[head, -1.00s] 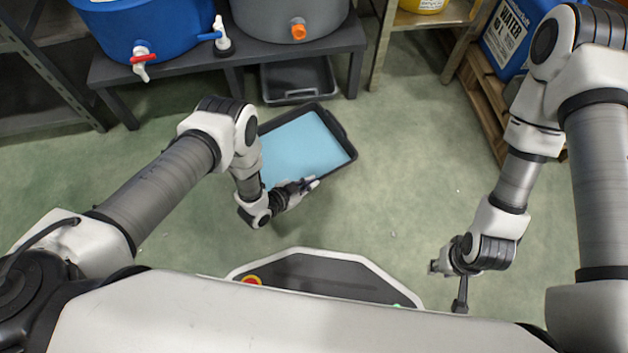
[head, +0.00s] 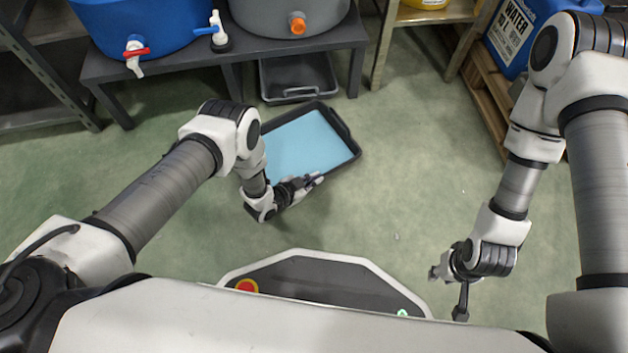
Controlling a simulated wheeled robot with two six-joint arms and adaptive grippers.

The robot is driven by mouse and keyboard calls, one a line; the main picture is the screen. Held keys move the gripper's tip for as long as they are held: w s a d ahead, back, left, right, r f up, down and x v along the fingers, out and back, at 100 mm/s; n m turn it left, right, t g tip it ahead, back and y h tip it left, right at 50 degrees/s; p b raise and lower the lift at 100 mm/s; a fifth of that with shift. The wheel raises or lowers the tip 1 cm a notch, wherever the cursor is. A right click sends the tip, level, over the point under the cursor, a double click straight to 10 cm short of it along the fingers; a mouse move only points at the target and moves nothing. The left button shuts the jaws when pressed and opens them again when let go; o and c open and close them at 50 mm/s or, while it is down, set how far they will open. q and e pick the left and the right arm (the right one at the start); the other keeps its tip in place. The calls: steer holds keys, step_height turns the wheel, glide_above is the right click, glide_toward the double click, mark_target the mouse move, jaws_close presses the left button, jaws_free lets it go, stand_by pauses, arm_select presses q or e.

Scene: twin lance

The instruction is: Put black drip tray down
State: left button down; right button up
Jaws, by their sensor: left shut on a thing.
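The black drip tray (head: 347,140) is a dark rectangular tray with a light blue inside, in the middle of the head view. My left gripper (head: 314,181) is at the tray's near edge and is shut on it. My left forearm hides the tray's left side. I cannot tell whether the tray touches the floor or hangs just above it. My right gripper (head: 446,284) is low on the right, away from the tray; its fingers are too small and turned away to read.
A second dark tray (head: 300,78) lies under the dark bench (head: 297,48). The bench carries a blue barrel (head: 150,28) and a grey barrel (head: 290,18) with taps. A blue water container (head: 520,35) stands on a wooden pallet (head: 490,105) at the right. Green floor (head: 420,170) is clear between.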

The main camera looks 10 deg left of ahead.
arm_select(q)
steer(key=shift+w+r, duration=0.1)
steer(key=shift+f, duration=0.2)
steer(key=c, duration=1.3)
jaws_free()
steer(key=shift+s+a+r+p, duration=0.2)
steer(key=shift+s+r+p, duration=0.1)
steer(key=shift+r+p, duration=0.1)
steer(key=p+v, duration=0.5)
steer(key=v, duration=0.6)
steer(key=shift+s+a, duration=0.1)
steer(key=shift+s, duration=0.1)
